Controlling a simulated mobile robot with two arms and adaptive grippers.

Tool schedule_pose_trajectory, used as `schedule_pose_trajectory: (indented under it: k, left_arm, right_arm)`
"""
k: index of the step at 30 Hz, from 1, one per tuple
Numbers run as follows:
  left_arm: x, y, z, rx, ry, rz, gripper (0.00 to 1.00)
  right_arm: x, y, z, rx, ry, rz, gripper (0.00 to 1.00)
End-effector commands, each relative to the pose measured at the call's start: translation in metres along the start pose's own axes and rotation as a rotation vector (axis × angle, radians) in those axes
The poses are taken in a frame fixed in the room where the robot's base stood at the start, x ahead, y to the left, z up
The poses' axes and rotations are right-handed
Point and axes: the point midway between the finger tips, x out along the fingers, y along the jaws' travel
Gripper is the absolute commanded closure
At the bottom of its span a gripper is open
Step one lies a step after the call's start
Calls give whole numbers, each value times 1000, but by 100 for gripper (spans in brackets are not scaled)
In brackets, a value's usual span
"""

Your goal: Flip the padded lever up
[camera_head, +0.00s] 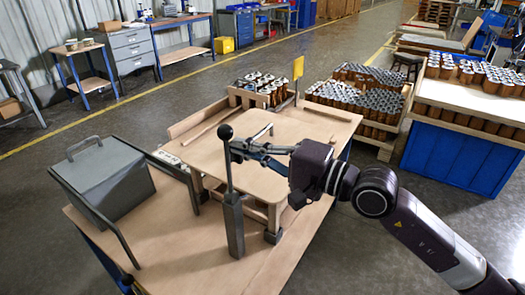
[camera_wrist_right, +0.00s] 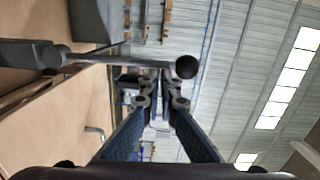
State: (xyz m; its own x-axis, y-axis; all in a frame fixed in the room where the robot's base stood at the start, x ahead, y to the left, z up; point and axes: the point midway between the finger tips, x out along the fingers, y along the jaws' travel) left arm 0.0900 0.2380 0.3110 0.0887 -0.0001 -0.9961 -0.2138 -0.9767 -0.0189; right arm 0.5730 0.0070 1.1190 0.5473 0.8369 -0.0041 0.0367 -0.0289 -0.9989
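The lever (camera_head: 229,170) is a grey rod with a black ball on top, standing nearly upright from a grey square post (camera_head: 234,228) in the head view. In the right wrist view the rod (camera_wrist_right: 110,60) runs across the picture, with its dark ball (camera_wrist_right: 187,67) at the right end. My right gripper (camera_head: 235,147) is beside the rod just below the ball. Its blue fingers (camera_wrist_right: 158,88) come close together, tips at the rod, which crosses in front of them rather than between them. I cannot tell whether they touch. My left gripper is not in view.
A grey box with a handle (camera_head: 105,178) and a grey bar frame stand left on the wooden table (camera_head: 190,255). A raised wooden board (camera_head: 262,180) lies behind the lever. Crates of cartridges (camera_head: 360,95) and a blue bin (camera_head: 455,160) stand to the right.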

Motion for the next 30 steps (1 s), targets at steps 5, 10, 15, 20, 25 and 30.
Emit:
schedule_pose_trajectory:
  k: [5,10,15,20,25,30]
  left_arm:
    - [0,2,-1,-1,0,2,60]
    - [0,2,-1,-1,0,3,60]
    - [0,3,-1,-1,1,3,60]
    - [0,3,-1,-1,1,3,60]
    - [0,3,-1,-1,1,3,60]
    - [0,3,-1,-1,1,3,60]
  right_arm:
    - [-22,2,1,-1,-1,6,100]
    - [-52,3,-1,0,3,6,100]
    - [-78,3,-2,1,3,5,100]
    - [-98,3,-3,2,4,4,100]
    - [-111,2,-4,1,5,2,100]
    - [-116,1,-3,0,4,0,100]
